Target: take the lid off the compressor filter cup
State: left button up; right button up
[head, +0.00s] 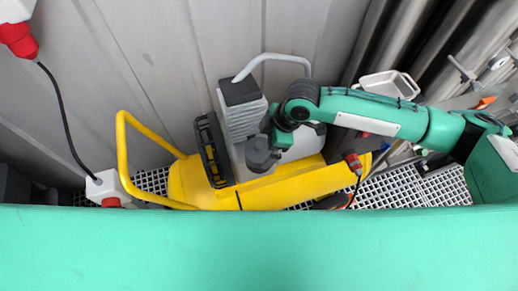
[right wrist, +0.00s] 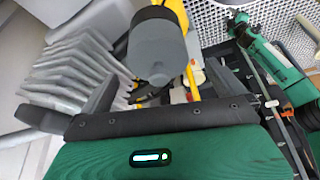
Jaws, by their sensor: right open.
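The filter cup (head: 262,158) is a small dark grey round part on the near side of the yellow compressor (head: 255,192). In the right wrist view the grey cup (right wrist: 157,52) shows as a rounded cylinder with a darker cap-like part, which looks like the lid (right wrist: 152,16), at its upper end. My right gripper (head: 273,143) is right beside the cup. In the right wrist view its two dark fingers (right wrist: 160,88) are spread, with the cup ahead of and between them. I cannot tell whether either finger touches it. My left gripper is not in view.
The grey finned pump block (head: 242,118) and black guard (head: 211,150) stand close left of the cup. A yellow handle (head: 122,150) rises further left. A white tray (head: 388,86) and metal pipes (head: 490,50) lie at the right. Grating (head: 415,188) covers the floor.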

aim_at(258, 150)
jog(key=p+x, duration=0.1)
jog(key=x, duration=0.3)
jog(key=shift+w+a+p, duration=0.1)
jog(key=shift+a+p, duration=0.2)
jog(key=shift+a+f, duration=0.15)
jog(key=shift+f, duration=0.35)
jog(key=c, duration=1)
